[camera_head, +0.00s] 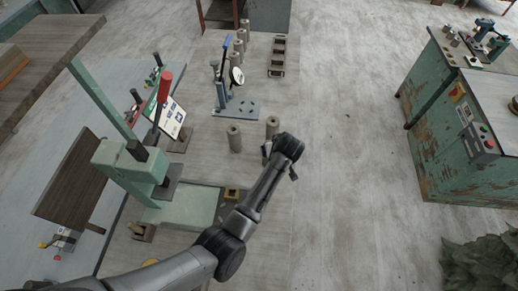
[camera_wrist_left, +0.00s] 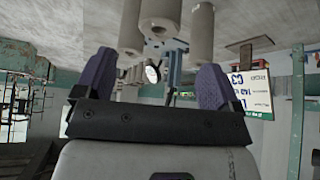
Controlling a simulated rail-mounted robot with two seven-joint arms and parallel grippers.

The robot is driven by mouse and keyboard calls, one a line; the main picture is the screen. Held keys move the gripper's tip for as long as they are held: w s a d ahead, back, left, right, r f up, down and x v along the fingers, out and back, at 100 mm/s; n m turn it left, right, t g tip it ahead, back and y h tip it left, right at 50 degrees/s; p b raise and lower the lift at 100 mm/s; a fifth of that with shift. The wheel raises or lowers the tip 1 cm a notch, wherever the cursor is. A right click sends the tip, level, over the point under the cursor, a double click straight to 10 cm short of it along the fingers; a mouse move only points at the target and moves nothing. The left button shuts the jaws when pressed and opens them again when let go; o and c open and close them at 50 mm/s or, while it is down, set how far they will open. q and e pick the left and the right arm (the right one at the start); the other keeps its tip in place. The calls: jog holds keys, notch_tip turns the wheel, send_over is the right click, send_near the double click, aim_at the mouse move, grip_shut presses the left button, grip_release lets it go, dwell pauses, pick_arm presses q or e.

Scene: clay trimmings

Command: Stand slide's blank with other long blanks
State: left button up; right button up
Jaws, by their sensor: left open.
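Two grey, hollow cylindrical blanks stand upright on the bench: a left blank (camera_head: 234,138) and a right blank (camera_head: 271,127). A row of similar blanks (camera_head: 240,45) stands farther back. I cannot tell which one is the slide's blank. My left gripper (camera_head: 279,162) is just in front of the right blank, partly hidden by its own arm. In the left wrist view its two purple fingers (camera_wrist_left: 153,84) are spread with nothing held between them. Blanks (camera_wrist_left: 200,35) show beyond the fingers there, close to the right finger and above the gap. My right gripper is out of view.
A blue-handled gauge stand (camera_head: 235,100) stands behind the two blanks. A slotted rack (camera_head: 277,57) lies at the back right. The bench right of my arm is clear.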

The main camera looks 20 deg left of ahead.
pick_arm(q)
jog(key=shift+s+d+r, duration=0.1)
jog(key=shift+s+r, duration=0.05)
jog(key=shift+r, duration=0.1)
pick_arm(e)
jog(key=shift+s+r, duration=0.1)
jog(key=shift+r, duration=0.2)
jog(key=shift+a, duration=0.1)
pick_arm(q)
jog(key=s+a+f+m+h, duration=0.1)
jog(key=s+a+f+m, duration=0.15)
jog(key=s, duration=0.65)
jog(key=s+a+f+m, duration=0.1)
jog(key=s+a+f, duration=0.3)
jog(key=s, duration=0.5)
jog(key=s+r+m+h, duration=0.1)
jog(key=s+r+m, duration=0.2)
jog(key=s, duration=0.8)
jog(key=s+r+m+g+h, duration=0.1)
jog(key=s+r+m+h, duration=0.1)
jog(key=s, duration=1)
jog(key=shift+r+m, duration=0.75)
